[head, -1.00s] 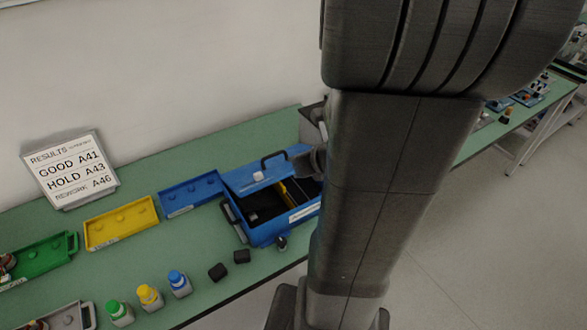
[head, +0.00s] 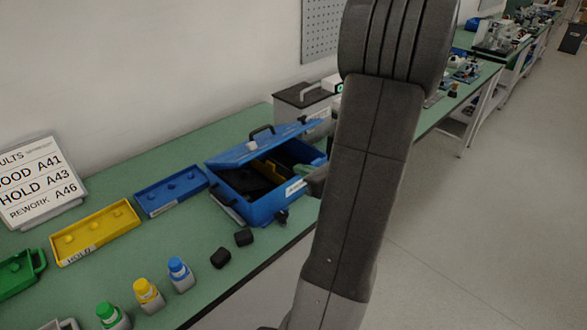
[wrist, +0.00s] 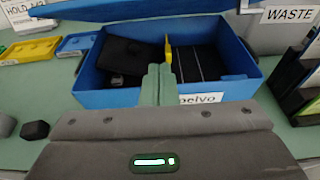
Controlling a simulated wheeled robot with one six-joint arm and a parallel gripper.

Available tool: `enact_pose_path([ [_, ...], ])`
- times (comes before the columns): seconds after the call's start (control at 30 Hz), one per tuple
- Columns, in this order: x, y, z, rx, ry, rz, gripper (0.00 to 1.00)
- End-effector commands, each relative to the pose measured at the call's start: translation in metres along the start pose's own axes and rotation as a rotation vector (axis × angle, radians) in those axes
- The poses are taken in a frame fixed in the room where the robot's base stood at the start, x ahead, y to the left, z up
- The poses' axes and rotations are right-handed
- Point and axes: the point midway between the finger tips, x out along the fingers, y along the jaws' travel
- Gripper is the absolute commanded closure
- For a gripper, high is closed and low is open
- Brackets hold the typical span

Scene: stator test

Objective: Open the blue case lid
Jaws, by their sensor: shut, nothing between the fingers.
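The blue case (head: 262,207) stands on the green bench, and its lid (head: 258,147) is partly raised, tilted over the open box. In the wrist view the case's front wall (wrist: 105,99) and inside are visible, with a black pouch (wrist: 133,60) left of a yellow divider (wrist: 168,50). A blue strip of the lid (wrist: 130,10) crosses the top of that view. My gripper (wrist: 158,70) is shut and empty, its pale green fingers at the case's front, overlapping the opening. In the head view my arm partly hides the gripper; I cannot tell whether the fingers touch the case.
A blue tray (head: 151,206) and a yellow tray (head: 75,253) lie left of the case. Two black blocks (head: 220,258) and several capped bottles (head: 180,272) stand in front. A grey box (head: 285,98) stands behind. A WASTE sign (wrist: 290,15) is at right.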

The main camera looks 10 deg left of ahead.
Motion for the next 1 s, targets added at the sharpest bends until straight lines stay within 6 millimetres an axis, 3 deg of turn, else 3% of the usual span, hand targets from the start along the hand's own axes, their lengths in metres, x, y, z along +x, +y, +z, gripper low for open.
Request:
enact_pose_path([
  [0.43, 0.089, 0.002, 0.0, 0.001, 0.004, 0.006, 1.0],
  [0.5, 0.088, 0.002, 0.019, -0.004, 0.0, 0.003, 1.0],
  [0.6, 0.091, 0.001, 0.03, -0.003, 0.001, 0.001, 1.0],
  [1.0, 0.095, 0.001, 0.039, 0.0, 0.002, 0.001, 1.0],
])
